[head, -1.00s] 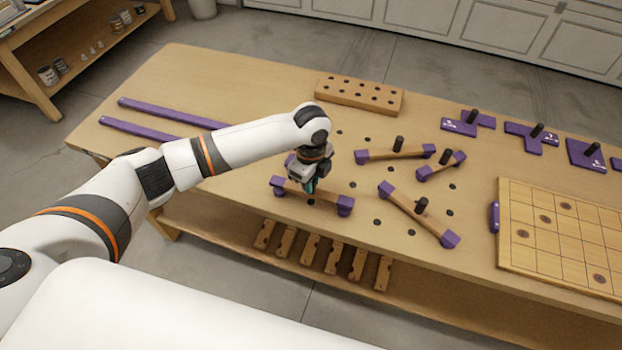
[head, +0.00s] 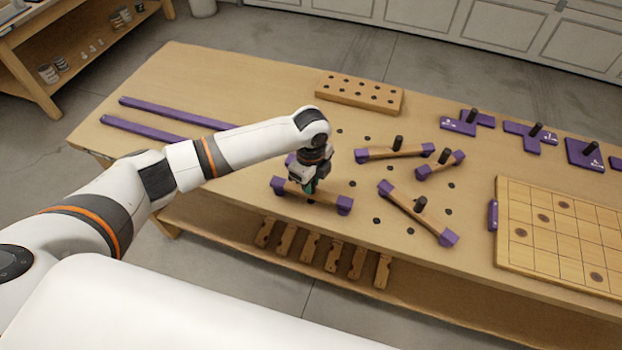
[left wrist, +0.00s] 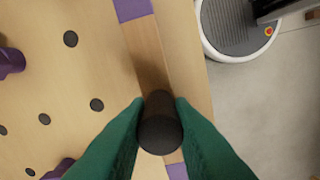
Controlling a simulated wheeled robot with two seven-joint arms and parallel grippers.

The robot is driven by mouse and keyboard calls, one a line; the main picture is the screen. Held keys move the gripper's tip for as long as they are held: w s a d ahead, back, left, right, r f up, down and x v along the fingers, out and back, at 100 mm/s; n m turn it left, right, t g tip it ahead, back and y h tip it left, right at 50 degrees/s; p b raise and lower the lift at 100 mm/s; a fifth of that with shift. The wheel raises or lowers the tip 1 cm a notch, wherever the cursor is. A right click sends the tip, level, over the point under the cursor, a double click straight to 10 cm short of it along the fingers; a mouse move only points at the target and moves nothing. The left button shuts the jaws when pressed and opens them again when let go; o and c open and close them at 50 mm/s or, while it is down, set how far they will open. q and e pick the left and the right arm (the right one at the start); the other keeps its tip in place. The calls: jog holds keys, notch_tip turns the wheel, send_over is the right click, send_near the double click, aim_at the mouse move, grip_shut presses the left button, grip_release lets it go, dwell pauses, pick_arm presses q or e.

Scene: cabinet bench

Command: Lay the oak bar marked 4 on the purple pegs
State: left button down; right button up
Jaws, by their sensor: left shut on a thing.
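An oak bar (head: 322,196) with purple blocks at both ends lies by the bench's near edge. Its black knob (left wrist: 160,125) stands between the green fingers of my left gripper (head: 310,186), which is shut on it. The bar also shows below the knob in the left wrist view (left wrist: 149,55). I cannot read a number on it. Whether the purple end blocks (head: 345,205) are pegs under the bar or parts of it is not clear. Another purple piece (head: 290,159) shows partly behind the gripper. My right gripper is not in view.
Other knobbed bars with purple ends lie to the right: one at the back (head: 395,153), a short one (head: 441,165) and a slanted one (head: 410,208). A gridded board (head: 520,250) lies at the right. Two purple strips (head: 180,112) lie at the left.

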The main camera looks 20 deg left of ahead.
pick_arm(q)
jog(key=shift+f, duration=0.65)
dwell(0.9)
dwell(1.3)
jog(key=c, duration=0.8)
grip_release()
notch_tip(320, 180, up, 8)
jog(key=p, duration=0.8)
jog(key=shift+p, duration=0.3)
